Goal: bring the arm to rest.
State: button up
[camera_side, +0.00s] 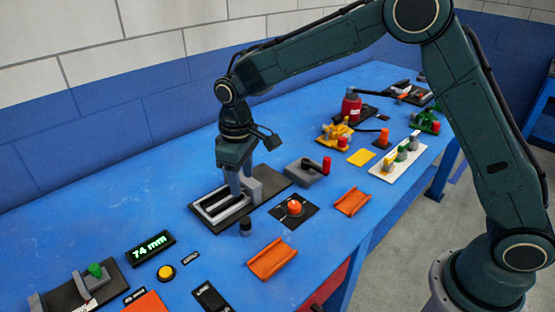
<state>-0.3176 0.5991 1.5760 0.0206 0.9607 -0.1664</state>
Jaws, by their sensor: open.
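My gripper (238,186) points down over a grey slotted fixture (222,208) on a black base plate (262,203). Its jaws are open, with the fingers close to the fixture's right end, beside a grey block. I cannot tell whether the fingers touch the fixture. Nothing clearly shows between the fingers. My arm reaches from the right side of the view, up and over the blue table (110,210).
A dark knob (245,226) stands just in front of the fixture. An orange dome button (294,207), orange trays (272,258) and a grey block with a red handle (308,170) lie nearby. A display (151,247) reads 74 mm. The table's left back is clear.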

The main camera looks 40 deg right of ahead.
jog(key=s+d+r+m+t, duration=0.2)
jog(key=s+d+r, duration=0.7)
jog(key=s+r, duration=0.4)
jog(key=s+d+r+m+t, duration=0.1)
jog(key=s+d, duration=0.2)
jog(key=s, duration=0.5)
jog(key=s+d+r+m+t, duration=0.1)
jog(key=s+d+m+t, duration=0.1)
jog(key=s, duration=0.7)
jog(key=shift+s+d, duration=0.2)
jog(key=shift+d, duration=0.55)
jog(key=shift+r, duration=0.1)
dwell(0.4)
